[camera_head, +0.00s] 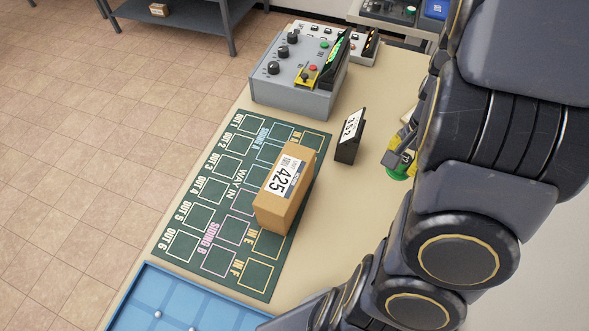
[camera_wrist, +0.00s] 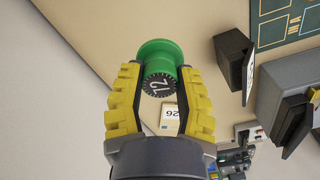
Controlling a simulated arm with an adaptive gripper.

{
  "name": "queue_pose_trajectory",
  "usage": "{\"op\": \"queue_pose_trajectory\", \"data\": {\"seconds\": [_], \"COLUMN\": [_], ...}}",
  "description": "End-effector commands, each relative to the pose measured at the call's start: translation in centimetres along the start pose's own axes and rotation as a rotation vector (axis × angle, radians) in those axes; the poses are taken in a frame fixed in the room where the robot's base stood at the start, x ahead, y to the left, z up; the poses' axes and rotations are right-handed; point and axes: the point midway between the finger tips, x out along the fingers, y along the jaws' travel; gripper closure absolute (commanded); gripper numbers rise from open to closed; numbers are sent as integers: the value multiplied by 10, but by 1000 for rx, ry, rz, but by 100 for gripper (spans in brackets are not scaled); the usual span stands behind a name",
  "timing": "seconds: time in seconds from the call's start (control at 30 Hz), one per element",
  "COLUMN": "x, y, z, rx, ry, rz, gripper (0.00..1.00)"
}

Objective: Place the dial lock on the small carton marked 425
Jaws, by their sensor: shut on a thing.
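The dial lock (camera_wrist: 160,57) is a green round body with a dark numbered dial. My gripper (camera_wrist: 160,88) is shut on it, with a yellow finger on each side in the wrist view. In the head view my gripper (camera_head: 405,155) is mostly hidden behind my arm, and a green part of the dial lock (camera_head: 398,172) shows below it. The small carton marked 425 (camera_head: 286,187) is brown and lies on the green mat, to the left of my gripper and apart from it. The carton's label faces up.
The green mat (camera_head: 180,215) has printed boxes and lettering. A black block with a white label (camera_head: 350,135) stands between the carton and my gripper. A grey control box (camera_head: 290,85) stands behind. A blue tray (camera_head: 190,300) is at the front.

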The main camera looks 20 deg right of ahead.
Motion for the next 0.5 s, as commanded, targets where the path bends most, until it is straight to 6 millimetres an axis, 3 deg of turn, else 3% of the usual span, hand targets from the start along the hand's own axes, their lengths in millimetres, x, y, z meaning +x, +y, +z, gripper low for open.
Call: {"op": "queue_pose_trajectory", "data": {"seconds": [0.1,0.2,0.37,0.5], "x": [-28,-46,-73,-88], "y": [-27,-41,-52,-49], "z": [34,69,123,163], "rx": [-28,-36,-47,-49], "ry": [16,13,14,10], "rz": [-2,0,-4,-4], "gripper": [99,99,99,99]}}
